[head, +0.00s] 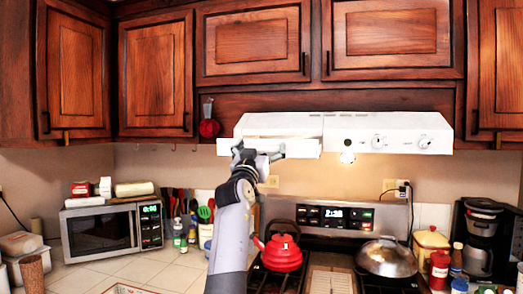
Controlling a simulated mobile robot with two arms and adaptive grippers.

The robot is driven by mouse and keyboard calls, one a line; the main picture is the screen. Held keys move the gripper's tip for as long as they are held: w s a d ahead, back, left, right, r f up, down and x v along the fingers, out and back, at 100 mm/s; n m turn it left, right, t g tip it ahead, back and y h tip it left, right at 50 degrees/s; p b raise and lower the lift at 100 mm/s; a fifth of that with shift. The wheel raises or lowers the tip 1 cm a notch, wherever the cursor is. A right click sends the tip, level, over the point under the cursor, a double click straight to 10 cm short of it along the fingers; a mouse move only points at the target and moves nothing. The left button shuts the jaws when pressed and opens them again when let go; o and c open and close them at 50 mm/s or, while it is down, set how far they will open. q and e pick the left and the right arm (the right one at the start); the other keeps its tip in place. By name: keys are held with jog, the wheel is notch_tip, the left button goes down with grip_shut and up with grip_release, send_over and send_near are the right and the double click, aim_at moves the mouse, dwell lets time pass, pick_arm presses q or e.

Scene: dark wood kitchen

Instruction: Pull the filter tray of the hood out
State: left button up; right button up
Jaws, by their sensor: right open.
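The white range hood (343,128) is mounted under the wall cabinets. Its filter tray (301,147) is a white panel at the lower left of the hood, and it stands out in front of the hood's front face. My right gripper (259,152) is at the tray's front, with its fingers spread apart and open. The gripper covers part of the tray's front, and I cannot tell whether the fingers touch it. My left gripper is not in view.
A red kettle (281,252) and a domed metal pan (387,258) stand on the stove below. A microwave (112,229) is on the left counter and a coffee maker (483,240) on the right. Wooden cabinets (255,42) hang above the hood.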

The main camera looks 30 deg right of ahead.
jog(key=shift+o, duration=0.6)
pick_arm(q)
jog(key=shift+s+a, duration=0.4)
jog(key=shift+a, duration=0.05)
pick_arm(e)
jog(key=v, duration=0.7)
jog(key=shift+a, duration=0.15)
jog(key=shift+s+f, duration=0.1)
jog(key=shift+f, duration=0.05)
